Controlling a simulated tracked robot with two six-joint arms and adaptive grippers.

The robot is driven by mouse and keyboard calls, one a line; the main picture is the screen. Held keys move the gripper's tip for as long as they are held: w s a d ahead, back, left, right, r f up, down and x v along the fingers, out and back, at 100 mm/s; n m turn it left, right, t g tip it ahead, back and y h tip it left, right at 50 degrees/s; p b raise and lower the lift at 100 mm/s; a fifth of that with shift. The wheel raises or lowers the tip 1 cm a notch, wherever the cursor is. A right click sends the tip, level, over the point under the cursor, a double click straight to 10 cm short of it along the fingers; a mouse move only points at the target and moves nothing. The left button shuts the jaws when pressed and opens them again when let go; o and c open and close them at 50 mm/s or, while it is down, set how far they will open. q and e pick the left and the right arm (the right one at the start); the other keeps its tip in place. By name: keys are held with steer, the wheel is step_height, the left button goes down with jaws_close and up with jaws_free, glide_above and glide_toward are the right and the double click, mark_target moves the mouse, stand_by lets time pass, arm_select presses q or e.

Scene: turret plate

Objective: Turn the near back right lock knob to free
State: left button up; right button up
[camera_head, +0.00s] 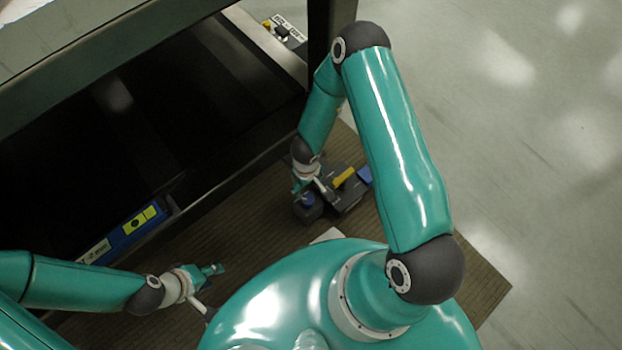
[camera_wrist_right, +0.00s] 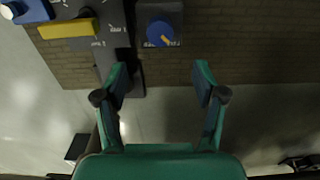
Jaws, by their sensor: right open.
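A blue round knob (camera_wrist_right: 160,32) with a yellow pointer mark sits on a dark grey block with white lettering, at the top of the right wrist view. The pointer slants down to the right. In the head view the blue knob (camera_head: 308,199) is partly hidden below my right gripper (camera_head: 303,184). In the wrist view my right gripper (camera_wrist_right: 158,80) is open and empty, with the knob beyond its fingertips and apart from them. My left gripper (camera_head: 212,271) is low at the left, away from the knob; its jaw opening is unclear.
Beside the knob are a yellow bar (camera_wrist_right: 68,28) and a blue part (camera_wrist_right: 28,10). A dark frame (camera_head: 240,150) stands close on the left. A blue and yellow labelled panel (camera_head: 140,222) is on its lower edge. Bare floor (camera_head: 540,150) lies to the right.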

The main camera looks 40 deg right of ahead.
step_height(320, 180, down, 12)
steer(key=b, duration=0.5)
